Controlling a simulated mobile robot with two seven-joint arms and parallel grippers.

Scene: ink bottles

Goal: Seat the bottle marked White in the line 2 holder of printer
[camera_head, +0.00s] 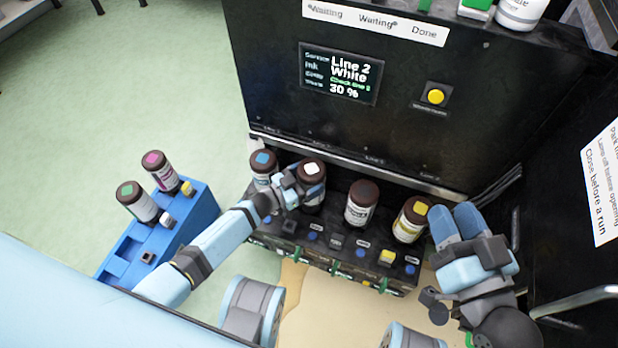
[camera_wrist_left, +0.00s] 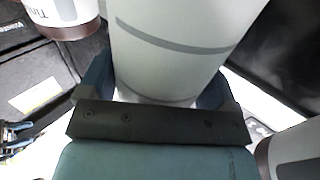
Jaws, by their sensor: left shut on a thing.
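The White bottle (camera_head: 312,169), brown-capped with a white square on top, stands about upright at the second place from the left in the printer's holder row (camera_head: 330,250). My left gripper (camera_head: 296,188) is shut around it. In the left wrist view its pale body (camera_wrist_left: 175,50) fills the space between the fingers. The bottle's foot is hidden, so I cannot tell whether it touches the holder bottom. The printer screen (camera_head: 340,74) reads Line 2, White, 30 %. My right gripper (camera_head: 458,215) is beside the row's right end, holding no visible thing; its finger gap is unclear.
A blue-marked bottle (camera_head: 262,167) stands close left of the White bottle. A plain brown-capped bottle (camera_head: 361,206) and a yellow-marked bottle (camera_head: 410,221) stand to its right. A blue rack (camera_head: 190,222) with two bottles is at left. A yellow button (camera_head: 436,96) is on the panel.

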